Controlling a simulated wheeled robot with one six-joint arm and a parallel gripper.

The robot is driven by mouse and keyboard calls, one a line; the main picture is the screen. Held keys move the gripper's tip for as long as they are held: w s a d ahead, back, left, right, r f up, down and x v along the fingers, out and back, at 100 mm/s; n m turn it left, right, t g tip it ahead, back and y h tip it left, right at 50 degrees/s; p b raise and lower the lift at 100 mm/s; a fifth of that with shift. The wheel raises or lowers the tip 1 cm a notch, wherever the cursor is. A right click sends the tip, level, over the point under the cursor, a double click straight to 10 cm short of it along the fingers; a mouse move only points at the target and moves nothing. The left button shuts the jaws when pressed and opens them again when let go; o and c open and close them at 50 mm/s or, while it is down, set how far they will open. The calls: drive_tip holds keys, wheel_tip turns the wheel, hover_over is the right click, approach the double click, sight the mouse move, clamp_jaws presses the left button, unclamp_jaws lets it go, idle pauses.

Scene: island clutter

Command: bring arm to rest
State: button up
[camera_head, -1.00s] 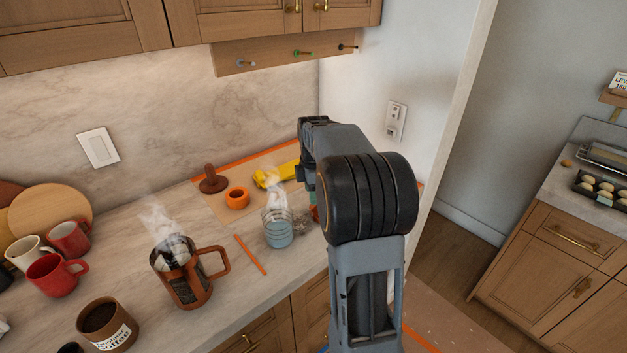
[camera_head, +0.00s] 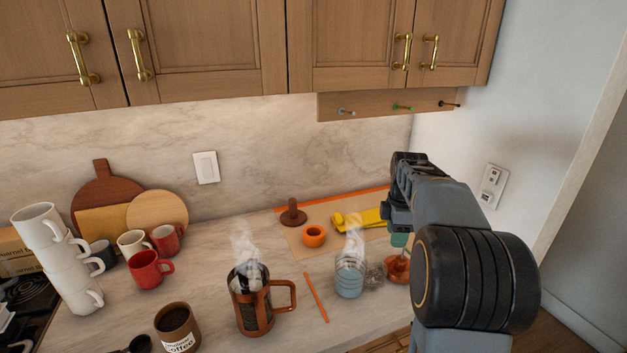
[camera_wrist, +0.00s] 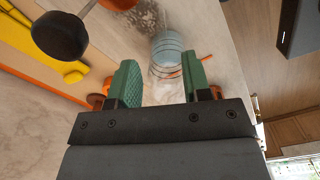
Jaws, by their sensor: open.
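My arm reaches over the right part of the counter in the head view, with my gripper (camera_head: 400,238) at its far end, mostly hidden behind the dark wrist. In the wrist view my gripper (camera_wrist: 162,82) shows two green fingers spread apart with nothing between them. A steaming blue glass (camera_head: 350,277) stands on the counter left of my gripper; it also shows beyond the fingers in the wrist view (camera_wrist: 167,48).
A French press (camera_head: 250,303), a coffee canister (camera_head: 178,330), an orange stick (camera_head: 316,297) and an orange ring (camera_head: 314,236) stand or lie on the counter. Stacked white cups (camera_head: 62,262) are at left. Cabinets (camera_head: 200,45) hang above.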

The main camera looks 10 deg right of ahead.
drive_tip(key=s+a+f+m+t, duration=0.2)
drive_tip(key=s+a+m, duration=0.5)
drive_tip(key=s+a, duration=0.1)
drive_tip(key=s+a+f+m+t, duration=0.2)
drive_tip(key=s+a+m, duration=0.5)
drive_tip(key=a, duration=0.3)
drive_tip(key=shift+s+a, duration=0.2)
drive_tip(key=shift+s, duration=0.5)
